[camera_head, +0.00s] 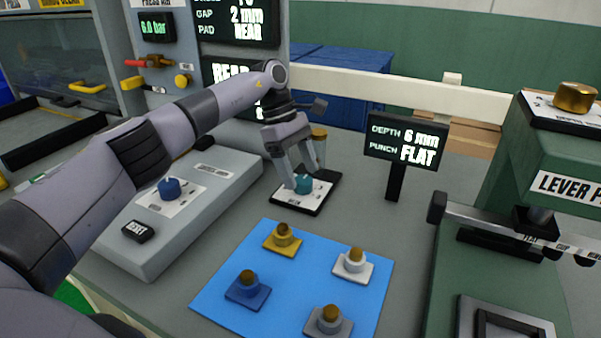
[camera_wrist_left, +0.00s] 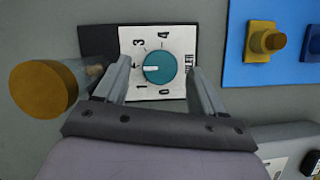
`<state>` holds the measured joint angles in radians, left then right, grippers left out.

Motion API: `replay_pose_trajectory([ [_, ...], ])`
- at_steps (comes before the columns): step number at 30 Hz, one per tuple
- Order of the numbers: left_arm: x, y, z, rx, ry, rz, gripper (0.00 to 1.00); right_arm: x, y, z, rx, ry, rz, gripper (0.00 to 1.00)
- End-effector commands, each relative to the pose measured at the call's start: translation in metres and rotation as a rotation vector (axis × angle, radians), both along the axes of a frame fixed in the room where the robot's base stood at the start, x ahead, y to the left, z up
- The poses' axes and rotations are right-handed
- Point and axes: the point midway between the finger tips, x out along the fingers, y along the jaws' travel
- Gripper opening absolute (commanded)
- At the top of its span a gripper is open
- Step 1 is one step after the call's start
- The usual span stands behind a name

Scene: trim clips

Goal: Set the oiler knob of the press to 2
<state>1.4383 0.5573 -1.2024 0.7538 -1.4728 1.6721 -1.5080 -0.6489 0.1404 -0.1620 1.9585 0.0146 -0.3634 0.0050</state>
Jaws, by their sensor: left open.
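In the left wrist view the knob (camera_wrist_left: 161,68) shows a white mark pointing left, between the printed 1 and 3; no 2 is visible there. The dial plate (camera_wrist_left: 181,41) also shows 0 and 4, and its lettering is partly hidden. My left gripper (camera_head: 301,178) is open, reaching down over the knob. In the left wrist view its fingers (camera_wrist_left: 160,76) stand either side of the knob, with gaps showing. My right gripper is out of view.
A brass-topped cylinder (camera_wrist_left: 44,89) stands close beside the left gripper. A grey box with a blue knob (camera_head: 170,188) is left. A blue mat (camera_head: 305,275) with several knobbed blocks lies in front. A display (camera_head: 405,142) and green lever press (camera_head: 490,180) stand right.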

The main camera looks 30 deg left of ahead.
Motion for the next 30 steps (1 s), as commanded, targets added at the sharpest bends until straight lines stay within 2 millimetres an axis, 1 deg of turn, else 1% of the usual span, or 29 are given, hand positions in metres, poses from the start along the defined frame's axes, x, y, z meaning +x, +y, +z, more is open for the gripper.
replay_pose_trajectory([
  [1,0.001,0.003,0.009,-0.001,-0.004,0.001,0.69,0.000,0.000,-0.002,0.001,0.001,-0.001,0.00],
  [6,0.002,0.014,0.035,-0.001,-0.003,0.001,0.69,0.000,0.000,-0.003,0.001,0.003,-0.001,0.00],
  [11,0.003,0.021,0.051,0.000,-0.001,0.002,0.69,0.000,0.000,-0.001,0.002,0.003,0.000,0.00],
  [15,0.003,0.022,0.055,0.000,0.000,-0.001,0.69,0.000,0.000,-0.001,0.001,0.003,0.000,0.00],
  [30,0.003,0.022,0.054,0.000,0.000,0.000,0.69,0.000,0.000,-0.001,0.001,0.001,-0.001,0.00],
])
